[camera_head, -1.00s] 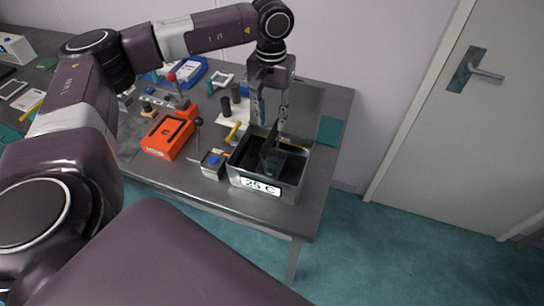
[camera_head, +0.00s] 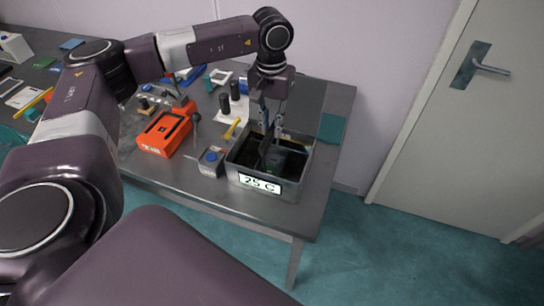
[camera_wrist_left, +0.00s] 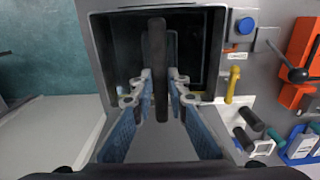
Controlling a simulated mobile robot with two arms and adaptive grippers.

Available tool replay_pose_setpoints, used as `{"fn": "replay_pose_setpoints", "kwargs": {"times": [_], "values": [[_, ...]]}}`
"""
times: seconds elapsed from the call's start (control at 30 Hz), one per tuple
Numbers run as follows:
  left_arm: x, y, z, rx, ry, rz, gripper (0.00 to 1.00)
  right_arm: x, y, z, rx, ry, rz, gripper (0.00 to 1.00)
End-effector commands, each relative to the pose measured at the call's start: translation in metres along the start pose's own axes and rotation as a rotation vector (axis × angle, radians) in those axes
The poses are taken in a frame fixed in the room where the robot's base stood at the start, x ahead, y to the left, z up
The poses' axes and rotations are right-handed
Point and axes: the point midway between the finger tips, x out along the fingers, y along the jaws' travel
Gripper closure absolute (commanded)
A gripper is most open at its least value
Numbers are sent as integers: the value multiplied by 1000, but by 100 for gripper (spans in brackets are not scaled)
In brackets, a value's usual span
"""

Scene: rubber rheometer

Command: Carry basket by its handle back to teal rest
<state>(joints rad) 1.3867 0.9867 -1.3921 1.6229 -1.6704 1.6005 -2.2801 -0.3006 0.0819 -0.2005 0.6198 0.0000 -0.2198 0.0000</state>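The basket's dark upright handle (camera_wrist_left: 158,75) stands between the two fingers of my left gripper (camera_wrist_left: 160,88) in the left wrist view, with narrow gaps showing beside it. In the head view my left gripper (camera_head: 270,128) points down into the metal bath marked "25 C" (camera_head: 232,166). The dark handle (camera_head: 265,152) rises from inside this bath. The basket's body is hard to make out in the dark inside. The teal rest (camera_head: 332,128) is a flat teal patch on the table, right of and behind the bath, and looks bare. My right gripper is out of view.
Left of the bath are a small grey box with a blue button (camera_head: 211,158), a yellow-handled tool (camera_head: 232,129) and an orange device (camera_head: 163,134). Dark cylinders (camera_head: 235,90) stand behind. The grey tabletop near the teal rest is clear.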

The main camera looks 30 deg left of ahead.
Motion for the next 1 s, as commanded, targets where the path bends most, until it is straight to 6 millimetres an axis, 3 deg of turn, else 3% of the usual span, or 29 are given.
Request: {"fn": "replay_pose_setpoints", "kwargs": {"times": [1.0], "values": [[-31,0,0,0,2,1,100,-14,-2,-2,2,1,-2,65]]}}
